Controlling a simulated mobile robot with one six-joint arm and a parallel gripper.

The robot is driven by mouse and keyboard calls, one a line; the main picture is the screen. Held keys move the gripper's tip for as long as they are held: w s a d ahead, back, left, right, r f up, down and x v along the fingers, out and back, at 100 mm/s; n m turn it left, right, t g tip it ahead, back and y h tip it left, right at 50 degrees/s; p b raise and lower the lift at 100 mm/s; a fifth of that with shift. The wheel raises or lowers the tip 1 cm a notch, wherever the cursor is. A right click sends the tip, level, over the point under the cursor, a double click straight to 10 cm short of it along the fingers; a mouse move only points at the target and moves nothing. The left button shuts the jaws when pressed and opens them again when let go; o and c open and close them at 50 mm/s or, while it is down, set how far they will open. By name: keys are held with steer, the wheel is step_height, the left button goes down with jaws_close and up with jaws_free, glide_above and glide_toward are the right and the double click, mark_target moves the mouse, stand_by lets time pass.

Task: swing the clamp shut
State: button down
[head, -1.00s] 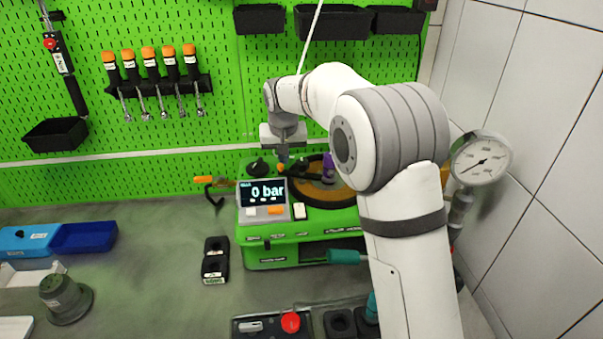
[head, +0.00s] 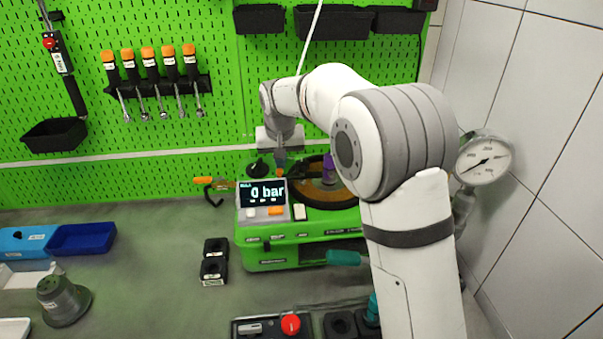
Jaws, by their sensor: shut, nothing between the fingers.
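The green pump testbench (head: 300,250) stands on the bench with its display reading 0 bar. An orange-tipped handle with a dark curved part (head: 211,186) sticks out to the left from behind the display; it looks like the clamp, but I cannot tell how far it is swung. My gripper (head: 281,168) points down just above and behind the display, at the back left of the testbench. Its fingers look close together and empty. A small black knob (head: 259,168) is just left of it. Whether my fingers touch anything is too small to tell.
A purple part (head: 329,170) stands on the round orange-rimmed top, right of my gripper. A pressure gauge (head: 486,160) is at the right wall. The green pegboard (head: 150,140) is close behind. Black blocks (head: 215,260) stand left of the testbench. My arm hides its right side.

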steer(key=shift+r, duration=0.15)
steer(key=shift+w+r+p, duration=0.3)
steer(key=shift+r+p, duration=0.1)
steer(key=shift+p, duration=0.15)
step_height(320, 180, up, 8)
steer(key=p, duration=0.5)
steer(key=shift+p, duration=0.35)
steer(key=shift+d, duration=0.1)
